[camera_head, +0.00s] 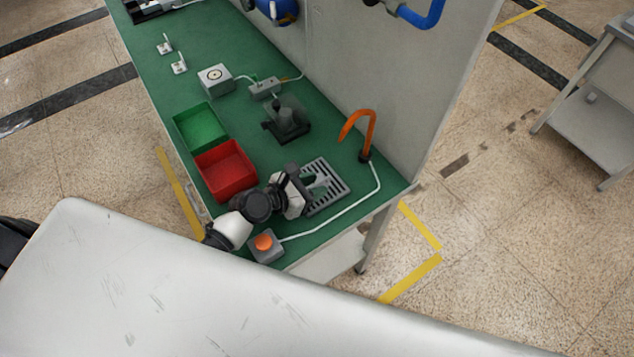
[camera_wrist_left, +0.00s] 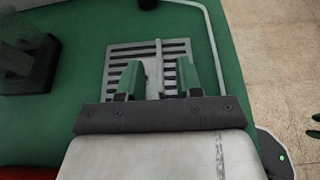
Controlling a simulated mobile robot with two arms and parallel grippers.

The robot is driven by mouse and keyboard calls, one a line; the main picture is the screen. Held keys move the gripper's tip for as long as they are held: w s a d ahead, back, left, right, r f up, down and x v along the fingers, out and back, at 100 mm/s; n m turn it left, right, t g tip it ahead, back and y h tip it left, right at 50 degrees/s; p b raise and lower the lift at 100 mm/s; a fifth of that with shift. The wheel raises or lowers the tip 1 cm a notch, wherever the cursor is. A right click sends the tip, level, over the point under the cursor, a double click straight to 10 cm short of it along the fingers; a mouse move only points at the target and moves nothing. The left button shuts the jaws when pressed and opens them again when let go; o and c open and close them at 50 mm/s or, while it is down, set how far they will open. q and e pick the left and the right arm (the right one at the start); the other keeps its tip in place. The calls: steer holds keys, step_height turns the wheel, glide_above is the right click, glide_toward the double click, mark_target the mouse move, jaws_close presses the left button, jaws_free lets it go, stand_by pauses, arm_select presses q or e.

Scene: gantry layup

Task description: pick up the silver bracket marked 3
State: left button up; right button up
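Two small silver brackets stand at the far left of the green bench in the head view, one (camera_head: 165,45) behind the other (camera_head: 179,64); no mark on them is readable. My left gripper (camera_head: 316,183) is over the slotted grey rack (camera_head: 338,188) at the near end of the bench. In the left wrist view its green fingers (camera_wrist_left: 158,77) are apart on either side of a pale silver piece (camera_wrist_left: 152,72) at the rack (camera_wrist_left: 119,62). The piece looks like a bracket, with gaps to both fingers; its number is hidden. Two green tips at the right edge may be my right gripper (camera_wrist_left: 315,126).
A red bin (camera_head: 225,170) and a green bin (camera_head: 200,128) sit left of my left arm. A button box (camera_head: 265,246), an orange hook (camera_head: 364,130), a black fixture (camera_head: 287,121) and a white cable (camera_head: 345,214) surround the rack. The wall panel bounds the back.

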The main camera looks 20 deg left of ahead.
arm_select(q)
jaws_close()
